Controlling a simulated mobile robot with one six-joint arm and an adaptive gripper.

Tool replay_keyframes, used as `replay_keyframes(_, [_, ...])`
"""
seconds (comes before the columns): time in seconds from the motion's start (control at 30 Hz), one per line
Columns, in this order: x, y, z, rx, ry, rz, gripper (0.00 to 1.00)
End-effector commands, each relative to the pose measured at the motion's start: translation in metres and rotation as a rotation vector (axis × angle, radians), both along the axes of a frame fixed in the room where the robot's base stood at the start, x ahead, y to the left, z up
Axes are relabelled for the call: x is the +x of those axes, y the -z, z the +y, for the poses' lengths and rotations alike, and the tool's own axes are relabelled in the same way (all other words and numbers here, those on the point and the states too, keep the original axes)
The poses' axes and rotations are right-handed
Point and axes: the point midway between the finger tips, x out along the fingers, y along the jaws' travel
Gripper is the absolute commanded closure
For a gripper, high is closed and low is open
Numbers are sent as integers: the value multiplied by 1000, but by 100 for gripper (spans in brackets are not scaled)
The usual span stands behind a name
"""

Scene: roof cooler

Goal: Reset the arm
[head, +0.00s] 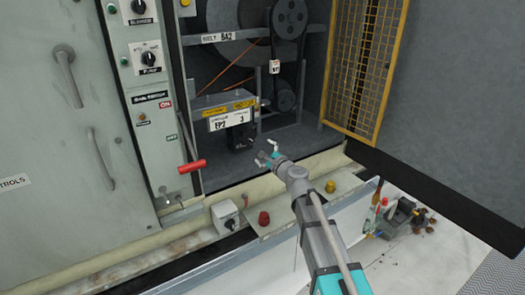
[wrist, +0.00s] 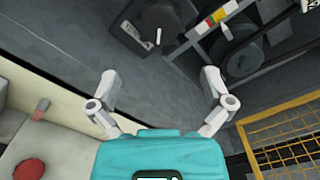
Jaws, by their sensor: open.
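My gripper (head: 268,155) is at the end of my arm, in front of the open machine bay. In the wrist view its two fingers (wrist: 158,92) are spread wide apart with nothing between them. The dark floor of the bay (wrist: 75,65) shows behind them. A black motor-like unit (head: 240,137) sits in the bay beyond the gripper; the wrist view shows a dark housing (wrist: 148,28) at the top. My gripper appears apart from the bay's parts.
A red-handled lever (head: 191,166) sticks out left of my gripper. A red button (head: 264,218), a yellow button (head: 330,186) and a switch box (head: 226,217) line the ledge below. A yellow mesh guard (head: 362,65) stands open at right. Bottles and debris (head: 400,212) lie lower right.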

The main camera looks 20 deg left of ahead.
Motion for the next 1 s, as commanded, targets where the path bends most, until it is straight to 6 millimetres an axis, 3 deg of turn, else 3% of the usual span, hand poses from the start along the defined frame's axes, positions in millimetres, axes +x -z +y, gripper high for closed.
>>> replay_keyframes(0.27, [0, 0, -1, -4, -1, -3, 0])
replay_keyframes(0.47, [-8, 1, -14, -94, -34, -57, 0])
replay_keyframes(0.67, [-26, 11, -49, -321, -123, -171, 0])
replay_keyframes(1.0, [-74, 56, -144, -846, -371, -315, 0])
